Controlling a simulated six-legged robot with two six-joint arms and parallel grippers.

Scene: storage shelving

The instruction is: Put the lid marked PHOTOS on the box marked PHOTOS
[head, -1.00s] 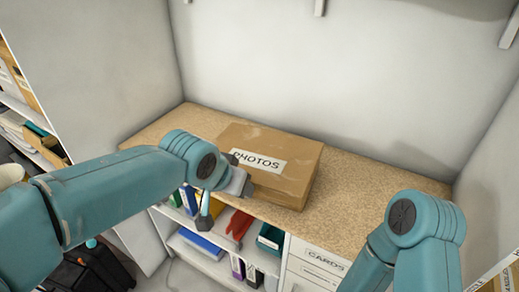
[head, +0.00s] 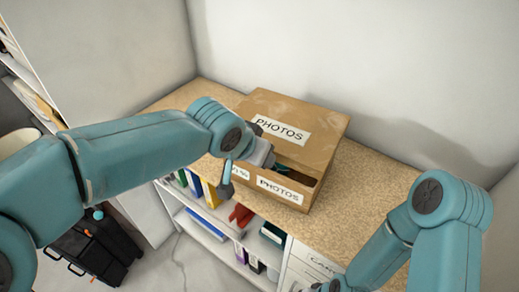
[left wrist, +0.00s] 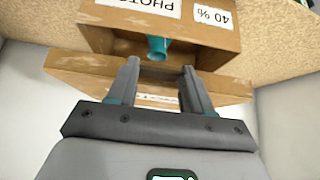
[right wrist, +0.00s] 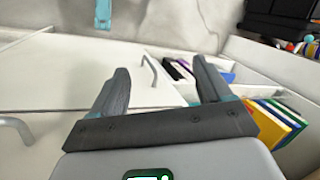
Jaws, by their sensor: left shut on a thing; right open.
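The brown cardboard box marked PHOTOS (head: 280,191) stands on the counter, with a second label partly reading "%". Its lid (head: 306,110), also marked PHOTOS, is over it, tilted with the front edge raised, so a dark gap shows. My left gripper (head: 266,156) is shut on the lid's front edge. In the left wrist view the lid (left wrist: 225,88) lies between the fingers (left wrist: 160,78), and the box (left wrist: 98,40) shows upside down with a "40 %" label and a teal thing (left wrist: 158,47) inside. My right gripper (right wrist: 160,80) is open and empty, facing the cabinet front.
The cork-brown counter (head: 375,190) is clear to the right of the box. White walls stand behind and to the right. Shelves below hold coloured binders (head: 196,186) and a red item (head: 241,214). A dark case (head: 92,250) stands on the floor at left.

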